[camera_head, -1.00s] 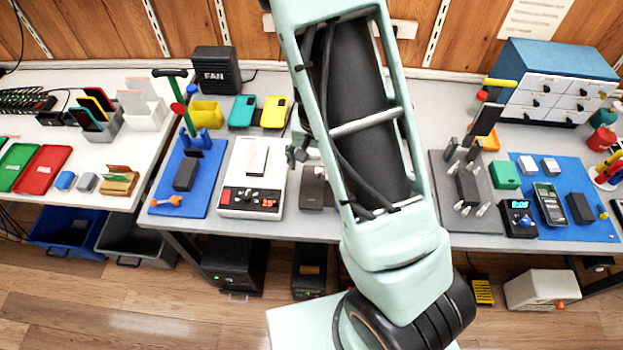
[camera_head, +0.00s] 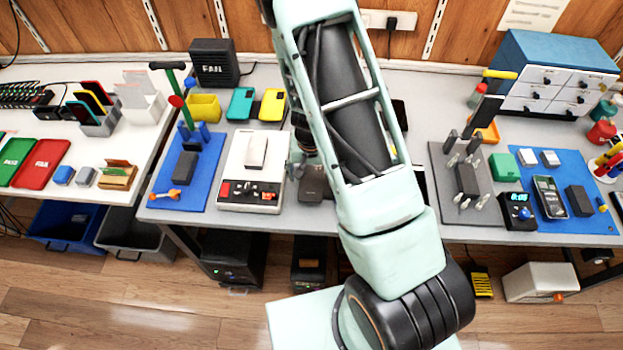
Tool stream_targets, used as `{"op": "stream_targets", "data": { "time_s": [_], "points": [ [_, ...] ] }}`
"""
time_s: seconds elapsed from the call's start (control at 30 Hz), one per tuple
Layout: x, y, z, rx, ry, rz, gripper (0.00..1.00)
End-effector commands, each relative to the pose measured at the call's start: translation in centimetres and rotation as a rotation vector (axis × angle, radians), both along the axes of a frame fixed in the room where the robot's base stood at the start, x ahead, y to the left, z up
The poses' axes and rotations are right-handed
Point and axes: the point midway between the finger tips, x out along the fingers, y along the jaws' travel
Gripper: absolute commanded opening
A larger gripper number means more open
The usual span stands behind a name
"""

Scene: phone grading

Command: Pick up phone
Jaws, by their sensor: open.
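I cannot tell for sure which item is the phone, as my arm covers the middle of the bench. A dark grey flat device (camera_head: 312,184) lies at the front of the grey bench, just left of my arm. A dark flat thing (camera_head: 400,115) shows partly at the right edge of my arm. Teal (camera_head: 240,103) and yellow (camera_head: 272,105) phone-shaped pieces with cutouts lie at the back left. My gripper (camera_head: 296,170) is open, partly hidden by my arm, between the white test box and the dark grey device. I see nothing held in it.
The white test box (camera_head: 232,190) with red and black controls stands left of my gripper. A blue mat (camera_head: 205,190) with tools lies further left. A grey plate (camera_head: 440,190) with upright posts, a blue mat (camera_head: 585,225) and a drawer cabinet (camera_head: 555,75) are at right.

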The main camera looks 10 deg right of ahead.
Motion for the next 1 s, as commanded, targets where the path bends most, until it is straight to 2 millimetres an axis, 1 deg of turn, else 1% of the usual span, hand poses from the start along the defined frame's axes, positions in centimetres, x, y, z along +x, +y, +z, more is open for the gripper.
{"op": "stream_targets", "data": {
  "time_s": [0.17, 0.6, 0.87, 1.0],
  "points": [
    [0.01, 0.00, 0.02, 0.000, 0.000, 0.000, 0.70],
    [-0.01, -0.01, 0.04, 0.000, 0.000, 0.000, 0.23],
    [0.03, -0.01, 0.15, 0.000, -0.001, 0.000, 0.23],
    [0.06, -0.01, 0.79, 0.000, -0.001, 0.000, 0.23]
  ]
}}
